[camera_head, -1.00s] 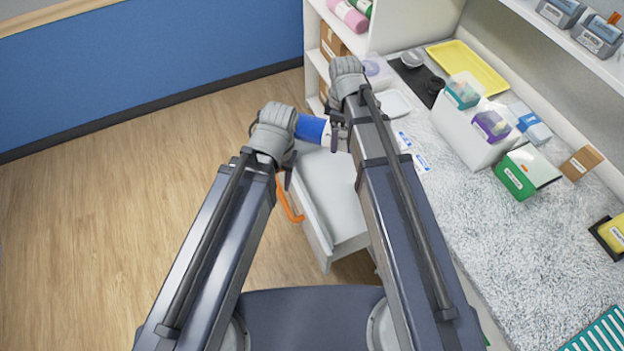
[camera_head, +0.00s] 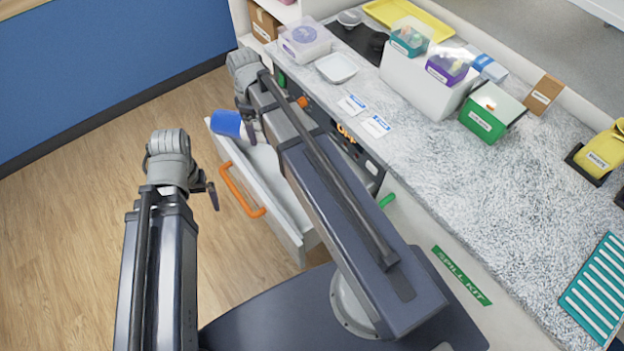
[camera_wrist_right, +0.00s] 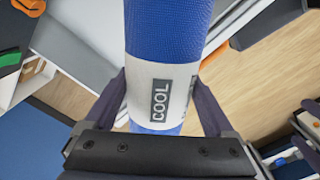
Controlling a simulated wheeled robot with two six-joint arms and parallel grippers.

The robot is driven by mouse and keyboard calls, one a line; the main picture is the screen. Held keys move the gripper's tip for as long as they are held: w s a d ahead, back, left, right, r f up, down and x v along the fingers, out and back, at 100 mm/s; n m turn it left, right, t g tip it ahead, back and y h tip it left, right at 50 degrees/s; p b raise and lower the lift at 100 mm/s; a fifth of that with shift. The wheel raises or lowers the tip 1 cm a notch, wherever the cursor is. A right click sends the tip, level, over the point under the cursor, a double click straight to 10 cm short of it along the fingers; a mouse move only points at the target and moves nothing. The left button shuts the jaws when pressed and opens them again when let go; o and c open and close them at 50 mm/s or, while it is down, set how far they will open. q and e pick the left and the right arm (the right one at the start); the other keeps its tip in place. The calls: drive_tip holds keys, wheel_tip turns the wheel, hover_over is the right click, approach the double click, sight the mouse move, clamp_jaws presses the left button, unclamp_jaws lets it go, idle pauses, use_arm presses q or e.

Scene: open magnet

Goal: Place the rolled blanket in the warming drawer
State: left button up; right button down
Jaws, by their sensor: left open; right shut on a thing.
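The rolled blanket (camera_head: 227,123) is a blue roll with a white band marked COOL. My right gripper (camera_head: 248,125) is shut on it; the wrist view shows the roll (camera_wrist_right: 165,35) between the two fingers (camera_wrist_right: 160,95). The roll is at the far end of the pulled-out white drawer (camera_head: 285,228) with an orange handle (camera_head: 240,192). I cannot tell whether it is above the drawer or touching it. My right arm hides part of the drawer. My left gripper (camera_head: 210,190) is open and empty, left of the drawer handle.
The speckled counter (camera_head: 440,170) runs along the right, with a white dish (camera_head: 336,68), cards, a white bin (camera_head: 425,95), a green box (camera_head: 490,112) and a yellow tray (camera_head: 408,18). The floor at left is clear.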

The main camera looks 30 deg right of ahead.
drive_tip(key=d+f+m+b, duration=0.4)
drive_tip(key=d+f+b, duration=0.2)
drive_tip(key=f+b, duration=0.4)
drive_tip(key=d+f+m+b, duration=0.4)
drive_tip(key=d+f+b, duration=0.2)
drive_tip(key=f+b, duration=0.5)
drive_tip(key=shift+d+f, duration=0.2)
drive_tip(key=shift+f, duration=0.85)
wheel_tip(320, 180, down, 6)
drive_tip(key=b, duration=0.6)
drive_tip(key=shift+f, duration=0.15)
drive_tip(key=shift+f, duration=0.1)
wheel_tip(320, 180, down, 4)
drive_tip(key=b, duration=0.4)
drive_tip(key=shift+r, duration=0.25)
drive_tip(key=shift+f, duration=0.15)
unclamp_jaws()
